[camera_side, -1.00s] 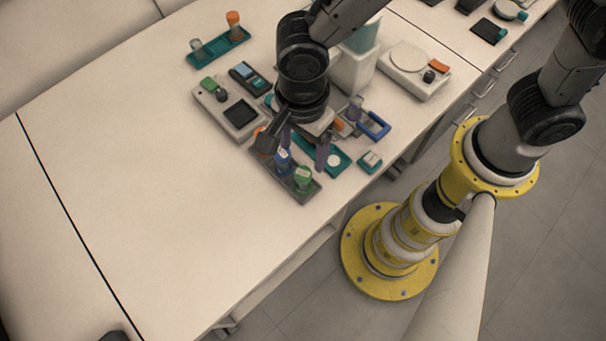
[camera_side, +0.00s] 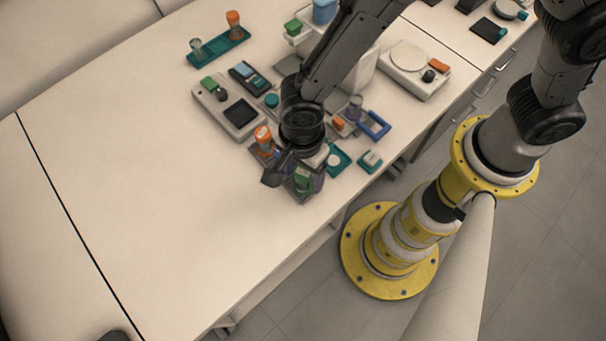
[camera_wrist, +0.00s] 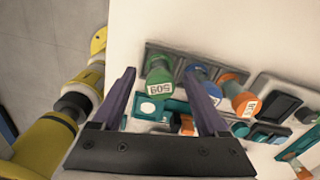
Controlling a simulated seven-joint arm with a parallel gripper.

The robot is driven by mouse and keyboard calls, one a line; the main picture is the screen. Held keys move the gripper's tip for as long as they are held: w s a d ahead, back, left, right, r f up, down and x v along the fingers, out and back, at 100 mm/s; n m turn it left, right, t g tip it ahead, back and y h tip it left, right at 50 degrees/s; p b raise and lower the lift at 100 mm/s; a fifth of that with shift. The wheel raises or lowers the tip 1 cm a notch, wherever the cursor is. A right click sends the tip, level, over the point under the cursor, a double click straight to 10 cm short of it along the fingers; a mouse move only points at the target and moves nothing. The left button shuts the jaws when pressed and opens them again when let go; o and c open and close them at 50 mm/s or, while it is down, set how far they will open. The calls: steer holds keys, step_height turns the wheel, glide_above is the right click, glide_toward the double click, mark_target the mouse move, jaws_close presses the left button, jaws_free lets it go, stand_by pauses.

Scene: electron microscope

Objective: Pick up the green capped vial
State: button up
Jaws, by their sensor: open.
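The green capped vial (camera_side: 303,178) stands in a grey rack at the table's front edge, partly hidden by my gripper in the side view. In the wrist view the green vial (camera_wrist: 159,78), its cap marked 509, lies between the two fingers, nearer the left one. A blue capped vial (camera_wrist: 203,82) and an orange capped vial (camera_wrist: 238,97) stand in the same rack (camera_wrist: 180,50). My gripper (camera_wrist: 163,95) is open and empty, above the rack. In the side view, its fingers (camera_side: 293,180) come down around the green vial's place; whether they touch it I cannot tell.
The orange vial (camera_side: 264,138) is close beside my gripper. A grey device with a screen (camera_side: 229,108) and a teal rack (camera_side: 218,48) lie farther back. A blue frame (camera_side: 374,125) and a small teal box (camera_side: 370,161) lie right. The table's left part is clear.

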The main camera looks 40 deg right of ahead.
jaws_close()
steer(key=shift+r, duration=0.15)
